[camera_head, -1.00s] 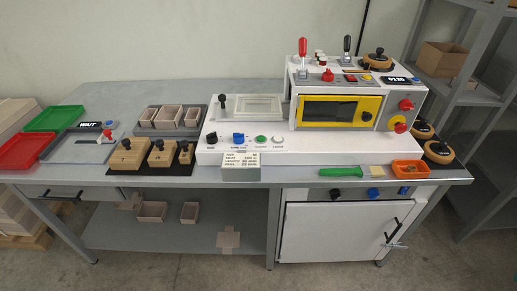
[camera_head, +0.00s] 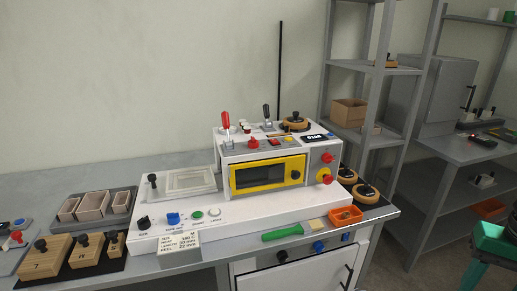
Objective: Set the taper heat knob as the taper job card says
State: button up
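A job card (camera_head: 180,249) stands at the front edge of the white machine (camera_head: 265,207). It has lines for size, heat, length and reel; the heat figure is too small to read surely. A black knob (camera_head: 144,223) and a blue knob (camera_head: 173,218) sit on the machine's front left. Two red knobs, an upper one (camera_head: 327,158) and a lower one (camera_head: 324,175) on a yellow plate, are on its right side. I cannot tell which knob is the taper heat knob, and their settings are not readable.
Wooden blocks (camera_head: 45,260) and a grey tray of boxes (camera_head: 122,209) lie at left. A green-handled tool (camera_head: 283,233) and an orange bin (camera_head: 347,215) lie on the front edge. Grey shelves (camera_head: 391,71) and another bench (camera_head: 470,150) stand at right.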

aim_at(253, 143)
jog(key=u, duration=0.45)
jog(key=i, duration=1.05)
jog(key=z, duration=0.25)
